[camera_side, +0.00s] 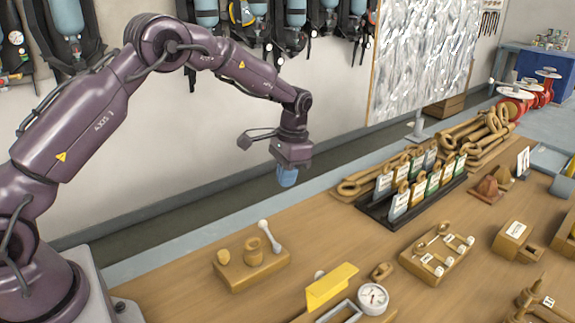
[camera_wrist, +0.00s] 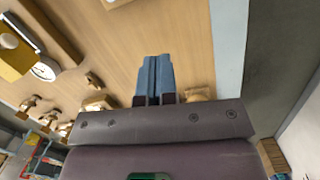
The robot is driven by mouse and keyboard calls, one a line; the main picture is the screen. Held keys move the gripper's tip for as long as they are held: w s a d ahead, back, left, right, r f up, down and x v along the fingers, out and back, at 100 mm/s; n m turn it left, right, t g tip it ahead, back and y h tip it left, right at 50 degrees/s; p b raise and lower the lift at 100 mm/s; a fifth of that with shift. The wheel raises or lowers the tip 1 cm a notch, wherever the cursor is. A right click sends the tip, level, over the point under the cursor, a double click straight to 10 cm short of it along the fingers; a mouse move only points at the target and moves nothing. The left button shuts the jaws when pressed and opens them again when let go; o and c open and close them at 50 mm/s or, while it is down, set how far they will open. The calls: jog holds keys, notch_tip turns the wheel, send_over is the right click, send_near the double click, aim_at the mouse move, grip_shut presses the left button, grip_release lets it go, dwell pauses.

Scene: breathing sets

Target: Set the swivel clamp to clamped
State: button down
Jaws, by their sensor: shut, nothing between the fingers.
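My gripper (camera_side: 287,178) hangs in the air with its blue fingers pointing down, above the back of the bench and apart from everything on it. In the wrist view the blue fingers (camera_wrist: 157,76) are together, with nothing between them. On the front left of the bench is a wooden block (camera_side: 262,273) with a short round post (camera_side: 253,251), a small knob (camera_side: 223,257) and a white-ended lever (camera_side: 269,237) tilted up. This may be the swivel clamp, but I cannot tell for sure. My gripper is above and behind it.
A yellow plate (camera_side: 331,287) and a round gauge (camera_side: 372,298) stand right of the block. A black rack of cards (camera_side: 412,200) stands farther right, with wooden rings (camera_side: 472,136) behind. Bare bench lies between the block and the rack.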

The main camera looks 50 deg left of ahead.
notch_tip(320, 180, up, 2)
jog(key=n+g+y, duration=0.1)
jog(key=n+y, duration=0.3)
jog(key=n, duration=1.4)
send_near(269, 234)
jog(key=w+a+f, duration=0.3)
jog(key=a+f, duration=0.1)
jog(key=shift+s+a+f, duration=0.25)
jog(key=shift+s+f, duration=0.15)
jog(key=shift+s, duration=0.1)
jog(key=shift+s+a+f, duration=0.25)
jog(key=shift+s+f, duration=0.15)
jog(key=shift+s, duration=0.1)
jog(key=shift+s+a+f, duration=0.1)
jog(key=shift+s+f, duration=0.2)
jog(key=shift+s, duration=0.15)
